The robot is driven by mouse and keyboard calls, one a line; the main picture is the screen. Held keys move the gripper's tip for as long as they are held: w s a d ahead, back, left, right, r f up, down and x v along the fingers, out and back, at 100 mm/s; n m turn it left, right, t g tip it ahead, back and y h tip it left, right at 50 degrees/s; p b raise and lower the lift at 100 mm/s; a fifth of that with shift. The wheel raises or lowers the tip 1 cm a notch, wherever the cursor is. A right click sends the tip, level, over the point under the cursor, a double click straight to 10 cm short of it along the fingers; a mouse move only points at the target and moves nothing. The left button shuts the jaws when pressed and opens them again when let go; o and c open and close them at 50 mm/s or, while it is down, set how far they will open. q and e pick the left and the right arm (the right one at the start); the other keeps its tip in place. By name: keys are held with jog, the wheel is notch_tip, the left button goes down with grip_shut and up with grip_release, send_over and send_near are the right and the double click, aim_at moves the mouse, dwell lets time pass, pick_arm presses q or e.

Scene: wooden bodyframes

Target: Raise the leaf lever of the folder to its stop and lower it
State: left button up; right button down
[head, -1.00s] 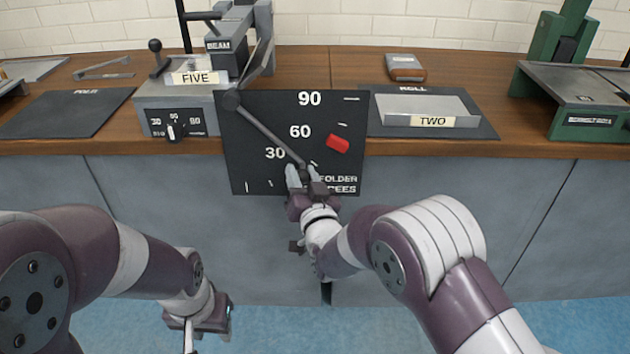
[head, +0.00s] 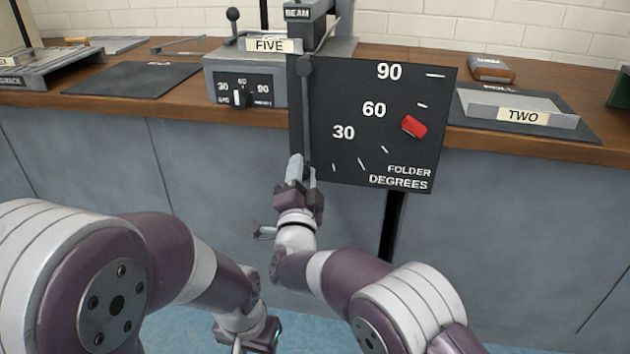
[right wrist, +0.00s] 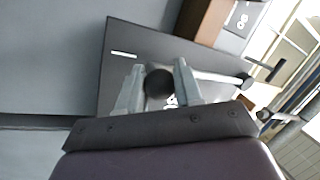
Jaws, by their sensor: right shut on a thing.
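The folder's black degree board (head: 345,100) stands at the front of the bench, marked 30, 60 and 90, with a red marker (head: 414,126) near 60. The leaf lever (head: 306,110) hangs almost straight down from its round pivot along the board's left part. My right gripper (head: 303,172) is shut on the lever's lower end. In the right wrist view, the dark round knob (right wrist: 158,84) sits between the two fingers, with the pale lever rod (right wrist: 218,77) running right. My left gripper (head: 247,338) is low at the bottom edge, away from the folder; its fingers are unclear.
A grey machine labelled FIVE (head: 272,45) with a dial box (head: 243,90) stands left of the board. A tray labelled TWO (head: 530,108) lies right on a dark mat. A black post (head: 393,225) stands below the board. The space before the bench front is otherwise clear.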

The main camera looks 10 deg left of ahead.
pick_arm(q)
jog(key=shift+f, duration=0.25)
pick_arm(e)
jog(key=shift+a+f, duration=0.1)
jog(key=shift+a, duration=0.2)
jog(key=c, duration=0.8)
grip_release()
jog(key=shift+a, duration=0.2)
jog(key=shift+d, duration=0.1)
